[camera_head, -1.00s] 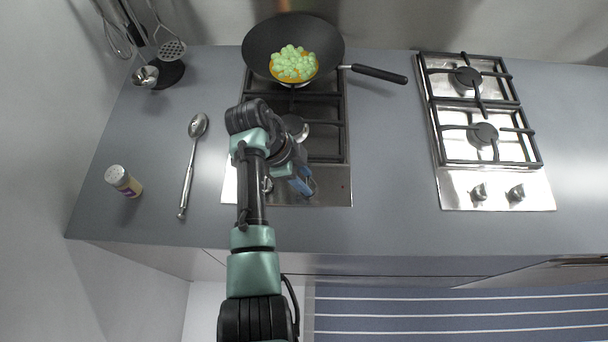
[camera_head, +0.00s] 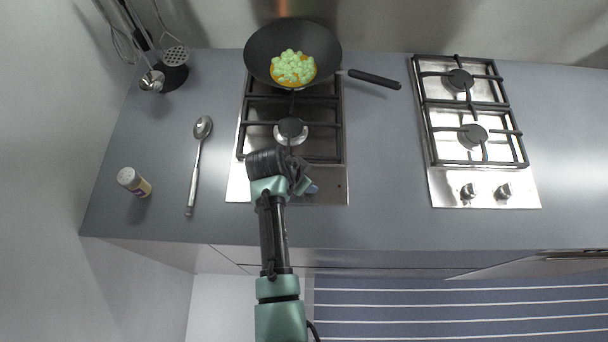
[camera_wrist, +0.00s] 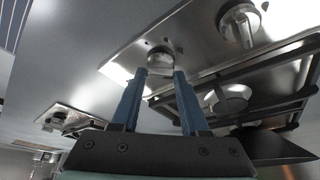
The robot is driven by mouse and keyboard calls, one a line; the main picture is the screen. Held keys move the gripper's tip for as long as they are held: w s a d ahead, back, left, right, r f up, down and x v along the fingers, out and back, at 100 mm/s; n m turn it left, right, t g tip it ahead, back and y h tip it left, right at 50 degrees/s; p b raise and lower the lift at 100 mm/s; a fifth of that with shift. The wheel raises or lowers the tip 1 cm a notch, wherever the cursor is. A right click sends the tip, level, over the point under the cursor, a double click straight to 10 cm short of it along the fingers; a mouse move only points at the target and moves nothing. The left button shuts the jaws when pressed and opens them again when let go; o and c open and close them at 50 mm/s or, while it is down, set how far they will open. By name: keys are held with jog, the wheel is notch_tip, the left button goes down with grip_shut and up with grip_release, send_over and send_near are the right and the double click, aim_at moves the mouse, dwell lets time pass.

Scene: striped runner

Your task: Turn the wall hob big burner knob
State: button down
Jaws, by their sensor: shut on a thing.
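The left hob (camera_head: 237,190) has a steel front panel; it also shows in the wrist view (camera_wrist: 190,50). My gripper (camera_wrist: 160,73) is at this panel, its two blue fingers on either side of a round steel knob (camera_wrist: 160,60), shut on it. This is the knob on the side nearer the right hob. A second knob (camera_wrist: 240,22) on the same panel stands free beside it. In the head view my arm covers both knobs, and only a bit of blue finger (camera_head: 312,189) shows. I cannot tell which burner the held knob serves.
A black wok (camera_head: 260,45) with green and yellow food sits on the back burner, handle to the right. The front burner (camera_head: 291,130) is bare. A right hob (camera_head: 440,185), a spoon (camera_head: 195,175) and a shaker (camera_head: 133,181) stand clear on the grey counter (camera_head: 385,190).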

jog(key=n, duration=0.2)
jog(key=n+y+p, duration=0.1)
jog(key=n, duration=0.1)
jog(key=n+t+y+p, duration=0.1)
jog(key=n, duration=0.1)
jog(key=shift+d, duration=0.25)
dwell(0.3)
jog(key=shift+c, duration=2)
grip_release()
jog(key=shift+s, duration=0.1)
jog(key=shift+r, duration=0.1)
jog(key=d+b+v, duration=0.1)
jog(key=v, duration=1.1)
jog(key=shift+s+a+r, duration=0.2)
jog(key=shift+a+r, duration=0.15)
jog(key=shift+a, duration=0.1)
jog(key=shift+w, duration=0.1)
